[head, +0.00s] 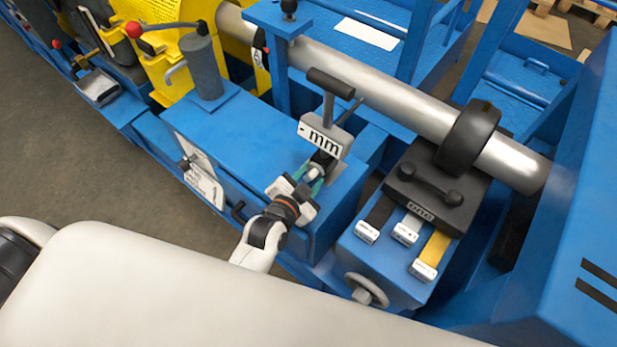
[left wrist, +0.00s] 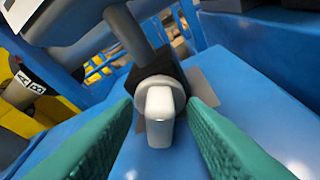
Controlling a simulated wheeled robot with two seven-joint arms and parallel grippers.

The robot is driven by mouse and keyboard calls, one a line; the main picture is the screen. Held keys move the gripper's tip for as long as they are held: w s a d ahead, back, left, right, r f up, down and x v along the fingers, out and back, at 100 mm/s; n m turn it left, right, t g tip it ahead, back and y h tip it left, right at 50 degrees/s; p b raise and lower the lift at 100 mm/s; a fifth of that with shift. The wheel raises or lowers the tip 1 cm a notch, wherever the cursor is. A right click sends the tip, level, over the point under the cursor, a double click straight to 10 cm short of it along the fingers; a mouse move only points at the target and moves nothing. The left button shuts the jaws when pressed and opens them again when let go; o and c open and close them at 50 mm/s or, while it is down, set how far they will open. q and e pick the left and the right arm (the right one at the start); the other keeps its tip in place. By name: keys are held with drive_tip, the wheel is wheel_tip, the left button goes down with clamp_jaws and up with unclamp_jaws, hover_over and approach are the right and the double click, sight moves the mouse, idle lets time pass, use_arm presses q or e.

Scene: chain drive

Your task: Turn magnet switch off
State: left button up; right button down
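The magnet switch appears to be the pale grey knob (left wrist: 160,112) with an upright, rounded tab, on a black block (left wrist: 150,78) in the left wrist view. In the head view the knob (head: 314,172) is small, below the grey block marked "mm" (head: 325,138). My left gripper (left wrist: 160,125) has its two green fingers apart, one on each side of the knob, with gaps visible on both sides. In the head view my left gripper (head: 312,184) reaches in from below at the knob. My right gripper is not in view.
A T-shaped handle (head: 331,84) rises above the "mm" block. To the right are a black box with a handle (head: 436,190), several tagged levers and a handwheel (head: 366,291). A steel pipe (head: 390,95) runs behind. The blue housing top (head: 235,130) left of the gripper is mostly clear.

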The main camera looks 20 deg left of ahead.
use_arm(q)
drive_tip(key=c, duration=0.8)
drive_tip(key=shift+r, duration=0.1)
clamp_jaws()
drive_tip(key=shift+r+n+h+p, duration=0.25)
drive_tip(key=shift+n+p, duration=0.25)
drive_tip(key=shift+p, duration=0.6)
drive_tip(key=shift+a+f+n+g+h+p, duration=0.15)
drive_tip(key=shift+n+g+h+p, duration=0.25)
drive_tip(key=shift+p, duration=0.35)
drive_tip(key=shift+w+n+h+p, duration=0.1)
drive_tip(key=shift+n+h+p, duration=0.15)
drive_tip(key=shift+n+p, duration=0.15)
drive_tip(key=shift+a+n+g+h+p, duration=0.1)
drive_tip(key=shift+n+g+h+p, duration=0.25)
drive_tip(key=shift+n, duration=0.25)
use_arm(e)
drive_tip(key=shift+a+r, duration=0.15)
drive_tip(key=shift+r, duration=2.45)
use_arm(q)
drive_tip(key=shift+f, duration=0.1)
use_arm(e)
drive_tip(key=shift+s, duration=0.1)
